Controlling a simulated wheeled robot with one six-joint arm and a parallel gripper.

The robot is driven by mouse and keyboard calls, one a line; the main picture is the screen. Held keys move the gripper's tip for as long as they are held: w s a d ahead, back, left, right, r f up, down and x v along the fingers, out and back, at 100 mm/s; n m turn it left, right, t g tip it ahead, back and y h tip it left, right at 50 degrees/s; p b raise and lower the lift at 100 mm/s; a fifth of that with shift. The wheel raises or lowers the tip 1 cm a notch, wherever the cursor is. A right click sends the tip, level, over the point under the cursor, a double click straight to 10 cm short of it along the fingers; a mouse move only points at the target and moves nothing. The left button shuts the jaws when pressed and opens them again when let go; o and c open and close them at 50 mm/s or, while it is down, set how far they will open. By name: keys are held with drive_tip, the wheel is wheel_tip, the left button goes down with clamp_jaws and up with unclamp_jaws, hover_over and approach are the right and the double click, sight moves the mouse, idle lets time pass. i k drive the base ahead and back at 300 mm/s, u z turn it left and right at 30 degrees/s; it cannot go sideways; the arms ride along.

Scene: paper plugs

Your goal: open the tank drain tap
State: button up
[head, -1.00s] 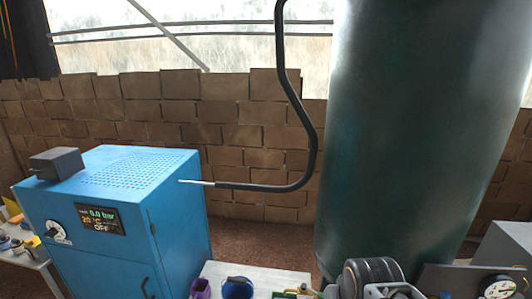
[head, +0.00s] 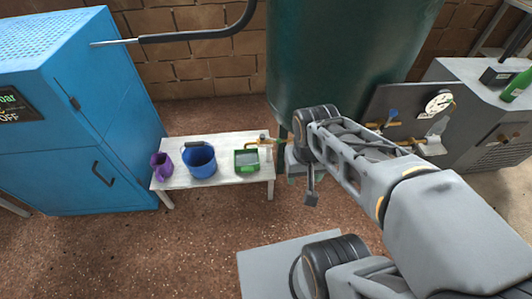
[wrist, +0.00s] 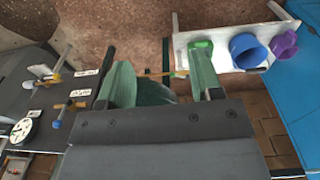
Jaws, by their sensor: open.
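The drain tap (head: 266,140) is a small brass fitting low at the front of the dark green tank (head: 340,50), above the right end of a white bench. In the wrist view a thin brass pipe (wrist: 158,75) runs between my two fingers towards the green tray; the tap's handle is too small to make out. My gripper (wrist: 155,65) is open, with one finger on each side of the pipe; contact cannot be told. In the head view my arm hides the lower tank and most of the gripper.
The white bench (head: 225,181) holds a purple jug (head: 161,166), a blue bucket (head: 199,160) and a green tray (head: 246,161). A blue machine (head: 70,120) stands left. A grey panel (head: 400,112) with valves and a gauge stands right. The floor before the bench is clear.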

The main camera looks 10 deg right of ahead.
sight(262, 137)
drive_tip(key=u, duration=0.05)
drive_tip(key=k, duration=0.9)
drive_tip(key=u, duration=0.05)
